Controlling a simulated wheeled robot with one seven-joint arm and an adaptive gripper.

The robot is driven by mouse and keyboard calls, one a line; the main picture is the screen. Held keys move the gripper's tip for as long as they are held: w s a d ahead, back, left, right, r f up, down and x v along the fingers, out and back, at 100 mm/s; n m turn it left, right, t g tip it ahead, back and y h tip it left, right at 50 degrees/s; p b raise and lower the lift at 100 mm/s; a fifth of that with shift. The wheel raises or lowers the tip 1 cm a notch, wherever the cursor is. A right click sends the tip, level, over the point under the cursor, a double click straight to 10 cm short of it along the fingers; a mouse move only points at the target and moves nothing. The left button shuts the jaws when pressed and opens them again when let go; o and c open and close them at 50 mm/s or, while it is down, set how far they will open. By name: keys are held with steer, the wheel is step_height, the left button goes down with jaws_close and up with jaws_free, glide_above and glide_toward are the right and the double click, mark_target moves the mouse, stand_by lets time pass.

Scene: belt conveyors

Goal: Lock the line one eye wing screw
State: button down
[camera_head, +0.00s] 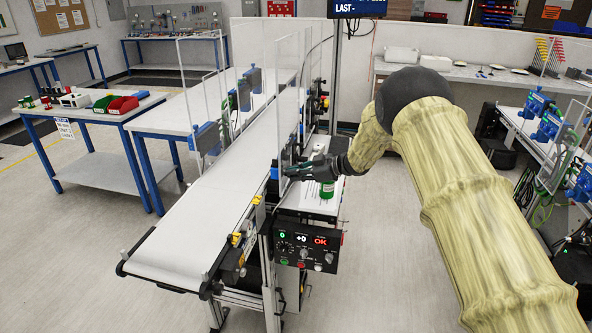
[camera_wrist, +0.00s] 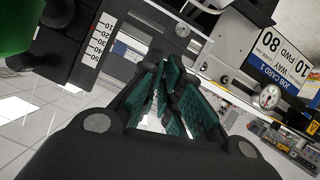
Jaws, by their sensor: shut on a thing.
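My gripper (camera_head: 290,171) is at the right side of the near conveyor (camera_head: 185,238), by a blue sensor block (camera_head: 275,173) on its frame. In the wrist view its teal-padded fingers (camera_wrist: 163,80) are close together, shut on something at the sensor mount. The eye wing screw is hidden between the fingers, so its angle cannot be told. The wrist view also shows a dark mount with a white number scale (camera_wrist: 97,40), left of the fingers.
Clear guard panels (camera_head: 290,105) rise beside the belt. A second line with blue units (camera_head: 548,125) stands at right.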

steer(key=shift+w+m+g+p, duration=0.1)
steer(key=shift+m+g+p, duration=0.2)
steer(key=shift+m+g, duration=0.3)
steer(key=shift+m, duration=0.3)
steer(key=c, duration=1.6)
jaws_free()
steer(key=shift+c, duration=0.2)
steer(key=v, duration=1.2)
steer(key=shift+d+f, duration=0.1)
